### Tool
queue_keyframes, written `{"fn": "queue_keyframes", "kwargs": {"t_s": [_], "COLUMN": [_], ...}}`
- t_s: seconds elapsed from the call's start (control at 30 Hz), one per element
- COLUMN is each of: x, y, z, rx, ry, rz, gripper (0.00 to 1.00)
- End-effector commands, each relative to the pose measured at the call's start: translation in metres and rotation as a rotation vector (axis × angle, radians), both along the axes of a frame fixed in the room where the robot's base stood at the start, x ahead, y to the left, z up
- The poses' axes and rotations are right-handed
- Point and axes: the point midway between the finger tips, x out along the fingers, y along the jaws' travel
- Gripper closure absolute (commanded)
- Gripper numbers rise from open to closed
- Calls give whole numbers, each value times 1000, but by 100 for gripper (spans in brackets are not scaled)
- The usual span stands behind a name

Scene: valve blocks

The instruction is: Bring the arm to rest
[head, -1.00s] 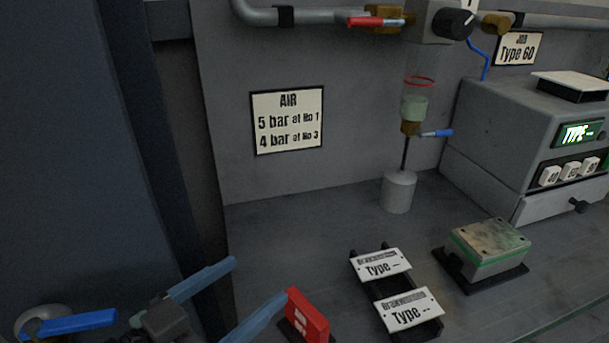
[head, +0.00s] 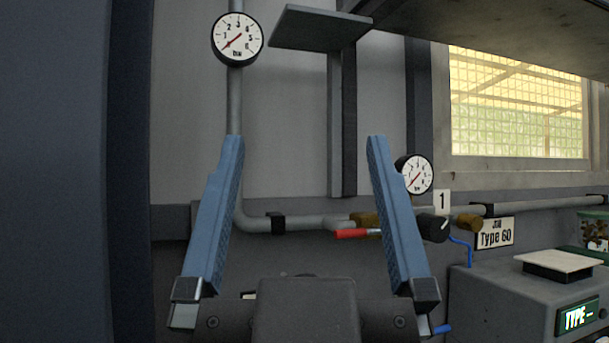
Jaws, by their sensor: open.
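My gripper (head: 305,145) is in the lower middle of the head view, with its two blue fingers spread wide and pointing up. Nothing is between the fingers except the view of the wall and pipe behind. The dark gripper body (head: 305,310) sits at the bottom edge. The right finger passes in front of part of the pipework and close beside a small gauge in the picture. The rest of my arm is hidden below the frame.
A grey pipe (head: 300,223) with a red-handled valve (head: 357,233) runs along the wall. A round gauge (head: 237,37) is at upper left, a smaller gauge (head: 414,174) at right. A shelf (head: 318,27) juts out above. A grey machine (head: 500,300) stands at lower right.

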Motion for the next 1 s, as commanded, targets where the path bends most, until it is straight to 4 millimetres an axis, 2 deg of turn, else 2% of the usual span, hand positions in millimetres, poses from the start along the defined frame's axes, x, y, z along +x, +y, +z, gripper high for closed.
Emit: {"fn": "queue_keyframes", "kwargs": {"t_s": [0.13, 0.27, 0.37, 0.6, 0.73, 0.83, 1.0], "x": [1, 1, 1, 1, 1, 1, 1], "y": [1, 1, 1, 1, 1, 1, 1], "z": [5, 25, 49, 126, 160, 172, 172], "rx": [0, 1, 1, 0, 1, 1, 1], "ry": [3, 4, 4, 4, 4, 4, 5], "rz": [1, 2, 2, 3, 4, 4, 4], "gripper": [0, 0, 0, 0, 0, 0, 0]}}
